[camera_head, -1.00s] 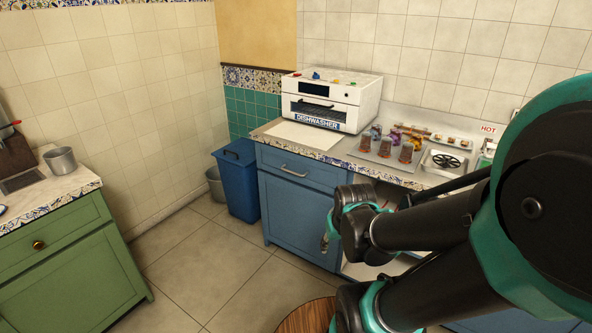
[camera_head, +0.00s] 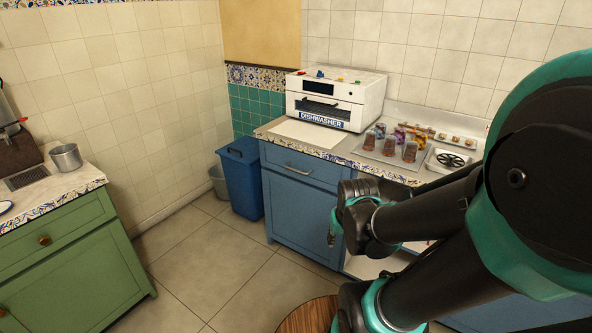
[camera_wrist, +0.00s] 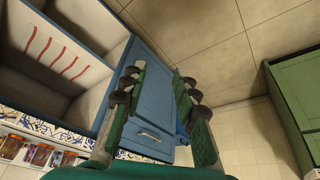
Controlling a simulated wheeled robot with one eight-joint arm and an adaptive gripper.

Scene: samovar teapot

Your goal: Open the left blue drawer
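The left blue drawer (camera_head: 325,175) is shut, at the top of the blue cabinet under the counter. Its silver bar handle (camera_head: 297,170) is clear of my gripper. In the wrist view, which looks upside down, the drawer's handle (camera_wrist: 149,137) shows between my fingers, nearer their bases. My gripper (camera_wrist: 158,76) is open and empty, with the blue cabinet door behind the gap. In the head view my gripper (camera_head: 332,228) hangs in front of the cabinet, lower than the handle and to its right; its fingers are partly hidden by the wrist.
A blue bin (camera_head: 241,180) stands left of the cabinet. An open shelf (camera_wrist: 70,55) is beside the cabinet door. A green cabinet (camera_head: 75,262) stands left; floor between is clear.

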